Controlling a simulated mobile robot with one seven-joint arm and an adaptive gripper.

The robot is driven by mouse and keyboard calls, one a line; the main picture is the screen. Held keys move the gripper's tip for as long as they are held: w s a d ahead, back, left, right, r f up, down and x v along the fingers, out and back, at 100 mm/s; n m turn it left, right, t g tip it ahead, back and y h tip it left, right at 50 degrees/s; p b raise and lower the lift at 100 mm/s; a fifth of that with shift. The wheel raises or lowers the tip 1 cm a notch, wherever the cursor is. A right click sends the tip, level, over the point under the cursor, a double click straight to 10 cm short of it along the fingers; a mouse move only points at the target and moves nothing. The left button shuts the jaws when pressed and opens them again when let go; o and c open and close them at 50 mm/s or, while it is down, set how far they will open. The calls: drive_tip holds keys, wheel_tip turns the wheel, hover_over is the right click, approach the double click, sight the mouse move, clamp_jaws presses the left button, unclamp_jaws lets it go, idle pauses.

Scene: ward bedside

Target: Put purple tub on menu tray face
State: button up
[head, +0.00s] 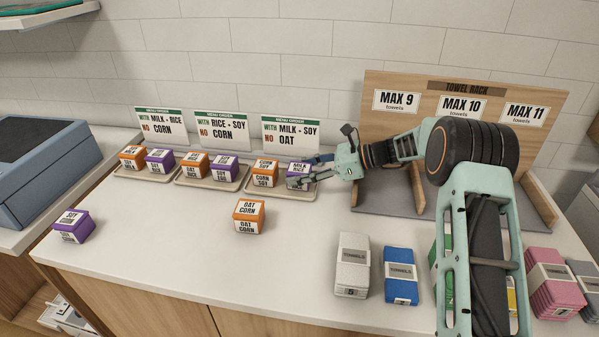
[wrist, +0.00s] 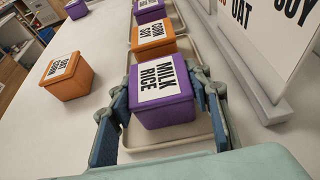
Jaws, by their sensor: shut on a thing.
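My gripper (head: 303,176) is shut on a purple tub (head: 298,170) with a white MILK RICE label, at the right end of the right tray (head: 272,187). In the wrist view the fingers (wrist: 163,112) lie on both sides of this purple tub (wrist: 162,95), which is upright over the near part of the tray (wrist: 168,142). I cannot tell whether its base touches the tray. An orange CORN SOY tub (head: 264,172) stands beside it on the same tray. The menu card behind (head: 290,133) reads with MILK - SOY, no OAT. Another purple tub (head: 73,228) stands alone at the counter's left.
The left tray (head: 145,175) and middle tray (head: 207,184) each hold an orange and a purple tub, with menu cards behind. An orange OAT CORN tub (head: 248,218) stands on open counter. A wooden towel rack (head: 385,95) and towel stacks (head: 352,262) are at right.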

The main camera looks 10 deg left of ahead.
drive_tip(key=shift+f, duration=0.1)
drive_tip(key=o, duration=1.4)
drive_tip(key=shift+r, duration=0.2)
drive_tip(key=v, duration=1.2)
drive_tip(key=shift+s+d+f, duration=0.1)
